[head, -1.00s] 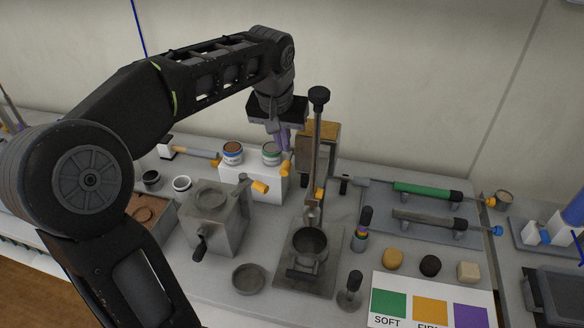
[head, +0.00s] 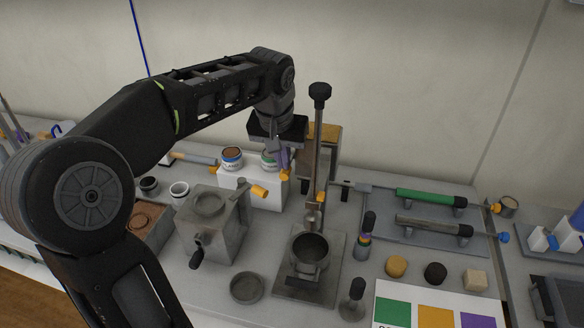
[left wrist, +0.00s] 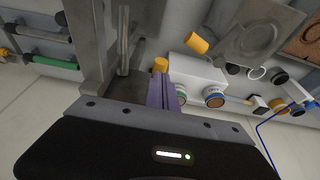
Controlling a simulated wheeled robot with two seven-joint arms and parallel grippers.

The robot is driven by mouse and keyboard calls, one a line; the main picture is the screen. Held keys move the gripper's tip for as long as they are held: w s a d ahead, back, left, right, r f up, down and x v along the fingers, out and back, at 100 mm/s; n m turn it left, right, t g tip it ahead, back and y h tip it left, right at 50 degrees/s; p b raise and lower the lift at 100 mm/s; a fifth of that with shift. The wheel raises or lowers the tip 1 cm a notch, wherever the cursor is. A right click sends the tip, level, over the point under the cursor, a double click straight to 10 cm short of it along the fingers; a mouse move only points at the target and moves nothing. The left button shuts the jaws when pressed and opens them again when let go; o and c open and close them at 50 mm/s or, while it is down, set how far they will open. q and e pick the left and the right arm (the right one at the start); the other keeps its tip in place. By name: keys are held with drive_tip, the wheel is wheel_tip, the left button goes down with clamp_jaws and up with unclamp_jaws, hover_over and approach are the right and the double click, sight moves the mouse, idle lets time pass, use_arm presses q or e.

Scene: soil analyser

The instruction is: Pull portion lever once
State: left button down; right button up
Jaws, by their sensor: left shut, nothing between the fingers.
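A hopper box with brown soil on top (head: 326,132) stands behind the tall press. The orange-tipped lever (head: 284,174) sticks out at its left side; I take this as the portion lever. In the left wrist view the orange tip (left wrist: 160,64) shows just beyond my fingertips. My left gripper (head: 285,163) points down, its purple fingers shut and empty, right above or beside the orange tip; I cannot tell whether they touch. The fingers also show in the left wrist view (left wrist: 162,92). My right gripper is not in view.
The tall press column (head: 319,150) stands close to the right of my gripper. A white block (head: 262,192) with small cans is below left. A grey box (head: 212,225) with another orange handle (head: 258,192) stands in front. A tool tray (head: 385,235) lies to the right.

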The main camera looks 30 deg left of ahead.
use_arm(q)
drive_tip(key=shift+f, duration=0.2)
drive_tip(key=shift+f+b, duration=1.3)
drive_tip(key=shift+f, duration=0.2)
drive_tip(key=shift+r+p, duration=2.55)
drive_tip(key=shift+r, duration=0.6)
drive_tip(key=shift+f, duration=0.1)
